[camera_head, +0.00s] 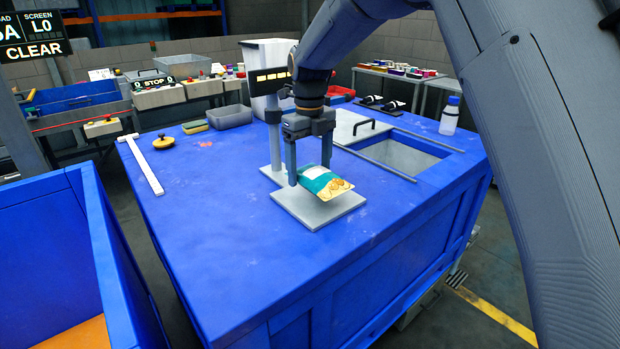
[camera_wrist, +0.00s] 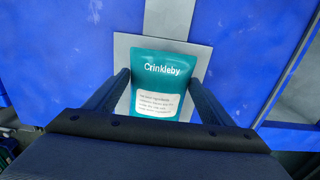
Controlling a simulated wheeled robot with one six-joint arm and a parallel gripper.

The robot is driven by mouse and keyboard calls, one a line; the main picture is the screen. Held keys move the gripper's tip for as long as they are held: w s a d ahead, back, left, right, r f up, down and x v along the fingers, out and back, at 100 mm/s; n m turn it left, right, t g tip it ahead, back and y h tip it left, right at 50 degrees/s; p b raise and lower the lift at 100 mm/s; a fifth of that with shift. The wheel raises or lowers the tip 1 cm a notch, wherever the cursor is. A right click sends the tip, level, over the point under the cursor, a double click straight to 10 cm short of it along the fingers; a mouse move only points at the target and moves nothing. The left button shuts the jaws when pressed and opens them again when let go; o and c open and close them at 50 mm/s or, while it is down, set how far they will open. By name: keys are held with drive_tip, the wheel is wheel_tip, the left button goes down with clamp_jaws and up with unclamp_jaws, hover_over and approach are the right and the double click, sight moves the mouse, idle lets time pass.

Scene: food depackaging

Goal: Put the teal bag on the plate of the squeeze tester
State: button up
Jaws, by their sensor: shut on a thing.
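The teal bag (camera_head: 320,178) has a white label and a picture of golden snacks at its near end. My gripper (camera_head: 309,176) points down and is shut on the bag, with one finger at each side; both fingers (camera_wrist: 158,82) also show in the wrist view. The bag is over the grey plate (camera_head: 322,215) of the squeeze tester, within its edges in the head view. I cannot tell whether its underside touches the plate. The tester's post and display (camera_head: 271,80) stand behind, partly hidden by my arm.
The plate is on a blue bench (camera_head: 215,235). A handled lid (camera_head: 357,127) and an open well (camera_head: 400,155) lie to the right, with a white bottle (camera_head: 449,116) beyond. The bench's front left is clear.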

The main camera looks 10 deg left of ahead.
sight(310, 179)
drive_tip(key=shift+f+p, duration=0.4)
drive_tip(key=shift+f, duration=1.25)
drive_tip(key=shift+f, duration=0.1)
drive_tip(key=o, duration=1.1)
drive_tip(key=shift+o, duration=0.2)
wheel_tip(310, 179, up, 12)
drive_tip(key=b, duration=0.3)
